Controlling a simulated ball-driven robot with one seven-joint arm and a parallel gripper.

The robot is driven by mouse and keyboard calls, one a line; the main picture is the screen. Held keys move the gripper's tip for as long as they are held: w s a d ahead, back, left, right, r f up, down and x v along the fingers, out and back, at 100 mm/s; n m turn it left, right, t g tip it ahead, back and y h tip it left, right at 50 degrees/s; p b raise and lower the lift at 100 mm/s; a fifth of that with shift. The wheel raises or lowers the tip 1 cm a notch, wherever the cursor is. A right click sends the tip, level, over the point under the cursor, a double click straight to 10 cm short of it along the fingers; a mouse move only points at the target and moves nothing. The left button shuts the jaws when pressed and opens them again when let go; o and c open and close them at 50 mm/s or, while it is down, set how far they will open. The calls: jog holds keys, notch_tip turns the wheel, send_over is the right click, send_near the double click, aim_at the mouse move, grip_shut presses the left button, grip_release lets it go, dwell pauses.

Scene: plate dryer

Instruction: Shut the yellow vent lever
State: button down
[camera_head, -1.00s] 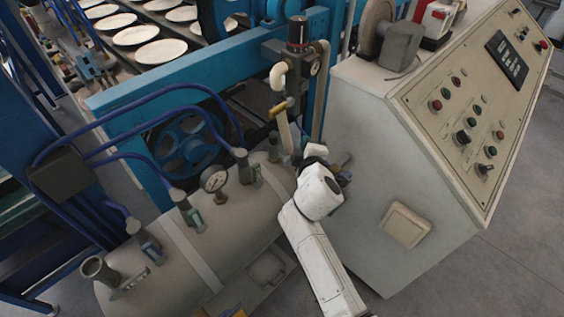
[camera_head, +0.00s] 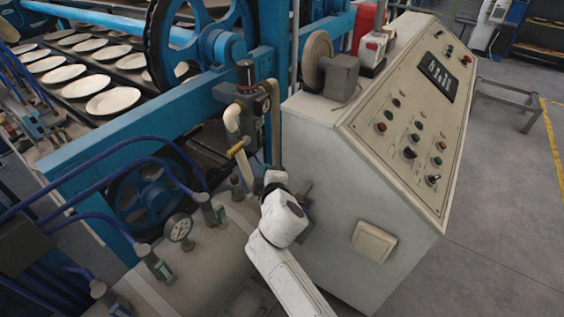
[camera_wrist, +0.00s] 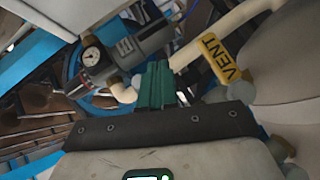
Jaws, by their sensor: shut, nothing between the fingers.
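The yellow vent lever (camera_wrist: 224,60), marked "VENT", shows in the wrist view to the right of my fingers, beside a cream pipe (camera_wrist: 225,35). In the head view, a small yellow handle (camera_head: 236,149) sits on the cream pipe below the dark regulator (camera_head: 250,105). My gripper (camera_wrist: 156,70) has its teal fingers together and empty in the wrist view. A gap shows between the fingers and the yellow lever in that picture. In the head view my white wrist is just below and right of the handle, and the fingers cannot be made out.
A grey control cabinet (camera_head: 330,230) stands close on the right of my arm. A tank (camera_head: 200,265) with a gauge (camera_head: 179,227) and several valves lies at the lower left. A blue frame (camera_head: 110,150) with plates is behind. Open floor (camera_head: 500,240) lies right of the cabinet.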

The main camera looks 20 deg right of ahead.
jog(key=s+d+r+p, duration=0.1)
jog(key=s+d+r, duration=0.3)
jog(key=r, duration=0.4)
jog(key=shift+s, duration=0.85)
jog(key=shift+d, duration=0.1)
jog(key=s+d+f+m+g, duration=0.3)
jog(key=s+d+f+m, duration=0.15)
jog(key=s+f, duration=0.4)
jog(key=s+d+f+m+g, duration=0.1)
jog(key=s+f+m+g, duration=0.2)
jog(key=s, duration=0.7)
jog(key=s+d+f+m+g+y+b, duration=0.1)
jog(key=s+f+m+g, duration=0.2)
jog(key=s, duration=0.8)
jog(key=s+d+f+m+g, duration=0.1)
jog(key=s+f+m+g, duration=0.2)
jog(key=s, duration=0.7)
jog(key=shift+s+d+f+g+y, duration=0.2)
jog(key=shift+s+f+g+y, duration=0.15)
jog(key=shift+f+g, duration=0.55)
jog(key=shift+m, duration=0.25)
